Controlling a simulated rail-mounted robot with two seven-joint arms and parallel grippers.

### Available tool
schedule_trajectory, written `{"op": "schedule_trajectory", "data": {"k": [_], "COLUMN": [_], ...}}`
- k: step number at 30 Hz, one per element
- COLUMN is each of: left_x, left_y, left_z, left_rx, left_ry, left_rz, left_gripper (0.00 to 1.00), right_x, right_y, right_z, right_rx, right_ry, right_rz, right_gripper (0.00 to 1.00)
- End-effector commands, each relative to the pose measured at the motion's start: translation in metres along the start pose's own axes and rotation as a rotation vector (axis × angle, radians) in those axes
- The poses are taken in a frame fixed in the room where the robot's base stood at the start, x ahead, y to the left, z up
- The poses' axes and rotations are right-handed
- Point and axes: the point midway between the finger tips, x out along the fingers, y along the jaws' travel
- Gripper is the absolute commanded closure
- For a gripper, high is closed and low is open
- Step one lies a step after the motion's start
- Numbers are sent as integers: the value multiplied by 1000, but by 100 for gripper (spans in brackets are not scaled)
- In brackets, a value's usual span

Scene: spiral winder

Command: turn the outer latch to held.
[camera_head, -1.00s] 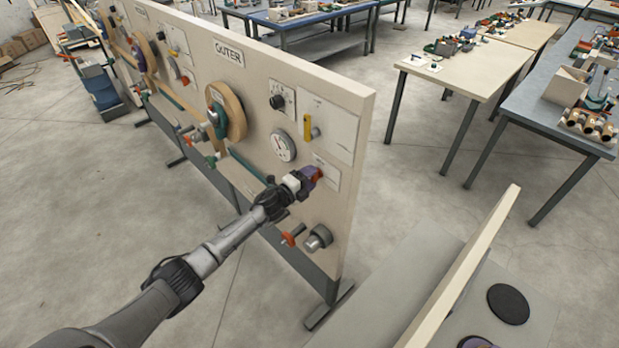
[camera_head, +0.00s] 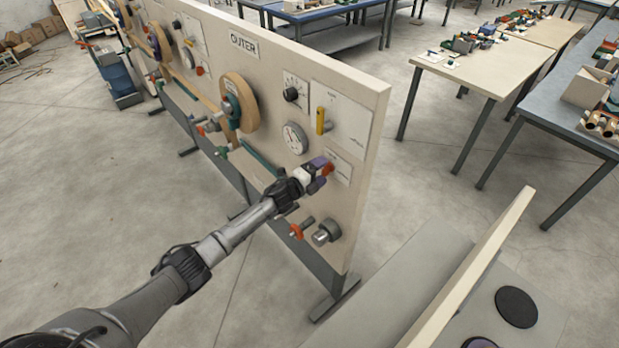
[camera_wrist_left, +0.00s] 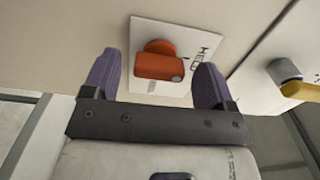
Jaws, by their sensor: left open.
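The outer latch is an orange-red handle (camera_wrist_left: 160,67) on a white plate on the panel, with a round hub and the lettering "HELD" beside it in the left wrist view. In the head view its red end (camera_head: 328,169) shows just past my left gripper (camera_head: 319,174). My left gripper (camera_wrist_left: 157,62) is open, with one purple finger on each side of the latch. A gap shows between each finger and the handle, and it does not appear gripped. My right gripper is in neither view.
On the same panel are a dial gauge (camera_head: 295,138), a yellow lever (camera_head: 321,121), a black knob (camera_head: 291,94), and a wooden wheel (camera_head: 239,99). Below the latch are a grey knob (camera_head: 326,232) and a small red-orange handle (camera_head: 297,231). The yellow part (camera_wrist_left: 299,90) shows at right in the wrist view.

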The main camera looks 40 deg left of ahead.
Motion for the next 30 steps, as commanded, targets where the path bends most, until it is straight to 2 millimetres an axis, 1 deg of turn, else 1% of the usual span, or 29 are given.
{"op": "schedule_trajectory", "data": {"k": [5, 12, 18, 24, 30], "left_x": [-20, -64, -97, -121, -133], "left_y": [0, 2, 2, 1, 0], "left_z": [1, 0, 0, 0, 0], "left_rx": [2, 0, 0, 0, 0], "left_ry": [0, 1, 1, 0, 0], "left_rz": [2, 2, 2, 1, 0], "left_gripper": [21, 21, 21, 21, 21], "right_x": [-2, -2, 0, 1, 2], "right_y": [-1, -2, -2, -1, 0], "right_z": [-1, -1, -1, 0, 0], "right_rx": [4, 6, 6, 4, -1], "right_ry": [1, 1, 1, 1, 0], "right_rz": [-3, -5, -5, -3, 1], "right_gripper": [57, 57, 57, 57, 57]}}
